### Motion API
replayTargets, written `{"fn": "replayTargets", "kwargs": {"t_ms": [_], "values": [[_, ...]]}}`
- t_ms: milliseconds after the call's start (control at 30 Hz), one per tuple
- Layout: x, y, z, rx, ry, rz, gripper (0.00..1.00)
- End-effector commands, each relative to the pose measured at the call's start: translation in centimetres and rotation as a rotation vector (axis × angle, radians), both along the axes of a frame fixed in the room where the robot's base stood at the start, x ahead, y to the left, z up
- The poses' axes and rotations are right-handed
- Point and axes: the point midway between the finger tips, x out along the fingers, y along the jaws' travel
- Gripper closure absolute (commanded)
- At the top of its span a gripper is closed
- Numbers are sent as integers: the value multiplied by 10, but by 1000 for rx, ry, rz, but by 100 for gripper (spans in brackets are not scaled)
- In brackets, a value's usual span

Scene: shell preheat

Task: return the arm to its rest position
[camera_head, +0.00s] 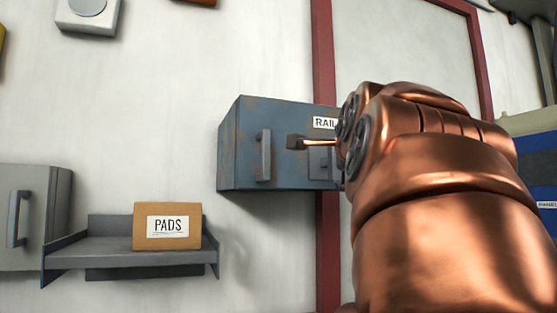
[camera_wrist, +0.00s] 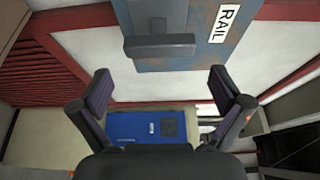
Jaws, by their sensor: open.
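My copper arm fills the right side of the head view and reaches up in front of the wall. My gripper (camera_wrist: 162,98) shows in the wrist view with its two dark fingers wide apart and nothing between them. A blue-grey cabinet labelled RAIL (camera_head: 240,150) hangs on the wall behind the arm, and its door looks shut. In the wrist view the cabinet (camera_wrist: 185,20) is beyond the fingertips, with its grey handle (camera_wrist: 160,46) apart from them. The arm hides the cabinet's right end in the head view, and my gripper cannot be made out clearly there.
A grey cabinet (camera_head: 35,215) stands at the left edge. A blue panel (camera_wrist: 125,128) shows between and below the fingers.

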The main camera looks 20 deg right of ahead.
Motion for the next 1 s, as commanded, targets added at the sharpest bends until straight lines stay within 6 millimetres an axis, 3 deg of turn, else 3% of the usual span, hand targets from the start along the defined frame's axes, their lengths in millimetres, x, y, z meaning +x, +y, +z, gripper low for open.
{"fn": "replayTargets", "kwargs": {"t_ms": [567, 667, 767, 867, 1000], "values": [[-4, 2, -1, 0, 1, 0, 0], [-2, 2, -9, 0, 24, 6, 0], [3, 1, -39, -5, 100, 26, 0], [11, 4, -89, -24, 231, 69, 0], [16, 18, -176, -69, 457, 173, 0]]}}
